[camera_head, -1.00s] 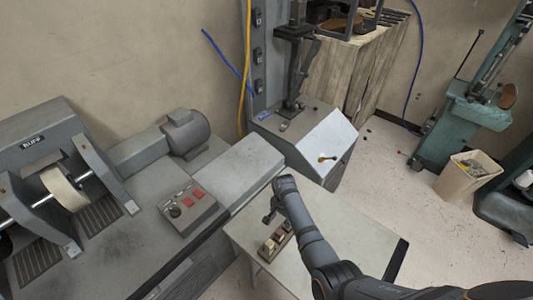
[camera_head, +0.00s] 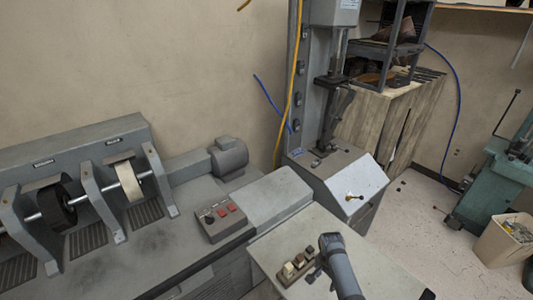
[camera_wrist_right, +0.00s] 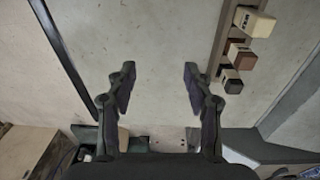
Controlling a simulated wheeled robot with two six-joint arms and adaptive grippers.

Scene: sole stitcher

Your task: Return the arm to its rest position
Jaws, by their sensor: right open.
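My right arm (camera_head: 340,262) comes in from the bottom of the head view, over the pale table (camera_head: 385,262). Its gripper (camera_head: 316,272) is small and partly hidden there, close to the rack of blocks. In the right wrist view the gripper (camera_wrist_right: 158,82) shows two dark fingers spread apart, with nothing between them. The bare table top lies beyond the fingers. My left gripper is in neither view.
A narrow rack (camera_head: 297,266) on the table holds small blocks, one cream, one brown and one dark; in the wrist view it is at right. The stitcher (camera_head: 345,180) stands behind the table, a grey grinding machine (camera_head: 120,245) at left, a bin (camera_head: 503,240) at right.

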